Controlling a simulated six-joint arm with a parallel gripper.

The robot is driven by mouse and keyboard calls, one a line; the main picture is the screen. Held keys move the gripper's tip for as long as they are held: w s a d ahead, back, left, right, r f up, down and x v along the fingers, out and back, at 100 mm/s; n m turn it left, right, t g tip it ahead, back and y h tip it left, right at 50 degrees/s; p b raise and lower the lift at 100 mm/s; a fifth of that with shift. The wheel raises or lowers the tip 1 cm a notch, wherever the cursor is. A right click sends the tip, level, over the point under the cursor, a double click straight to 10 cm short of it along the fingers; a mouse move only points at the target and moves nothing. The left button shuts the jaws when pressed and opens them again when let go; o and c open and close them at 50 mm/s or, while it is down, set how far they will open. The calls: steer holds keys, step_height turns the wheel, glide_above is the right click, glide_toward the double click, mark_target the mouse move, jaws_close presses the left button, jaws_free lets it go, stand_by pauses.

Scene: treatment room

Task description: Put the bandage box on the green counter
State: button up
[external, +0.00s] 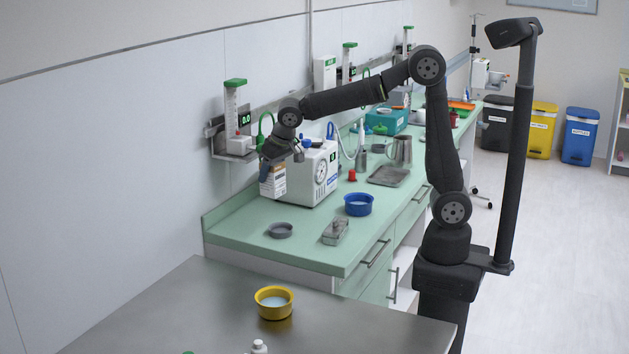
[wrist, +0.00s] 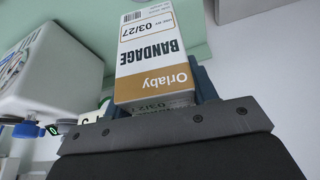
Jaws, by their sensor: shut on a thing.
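The bandage box (external: 272,182), white and orange-brown, is in my gripper (external: 274,158) at the left of the white machine, near the wall. In the wrist view, the bandage box (wrist: 150,55) shows its "BANDAGE" and "Orlaby" print upside down. I cannot tell the gap between box and counter.
The white machine (external: 318,172) stands close beside the box. A blue bowl (external: 358,205), a grey dish (external: 280,230) and a clear container (external: 335,232) sit on the counter. A wall unit (external: 233,125) is above left. A yellow bowl (external: 273,303) stands on the metal table (external: 190,310).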

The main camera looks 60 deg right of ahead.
steer(key=w+d+r, duration=0.3)
steer(key=d+r, duration=0.4)
steer(key=d, duration=0.3)
steer(key=w+d+r, duration=0.2)
steer(key=d+r, duration=0.5)
steer(key=d, duration=0.4)
steer(key=w+d+f+m+h, duration=0.1)
steer(key=d+f+m, duration=0.15)
steer(key=d, duration=1.05)
steer(key=d+f+m+h, duration=0.1)
steer(key=d+m, duration=0.2)
steer(key=d, duration=0.9)
steer(key=s+d+f+m+g+h, duration=0.1)
steer(key=s+d+f+m, duration=0.3)
steer(key=d, duration=0.9)
steer(key=s+d+f+m+g, duration=0.2)
steer(key=s+d, duration=0.5)
steer(key=d, duration=0.6)
steer(key=s+d+f+m+g+h, duration=0.1)
steer(key=s+d+f+m, duration=0.15)
steer(key=s+d, duration=0.65)
steer(key=s+d+f+m, duration=0.2)
steer(key=s+d+f, duration=0.2)
steer(key=s+d, duration=0.55)
steer(key=shift+m, duration=0.3)
steer(key=shift+w+a+f, duration=0.1)
steer(key=shift+w+f, duration=5.3)
steer(key=shift+f, duration=0.1)
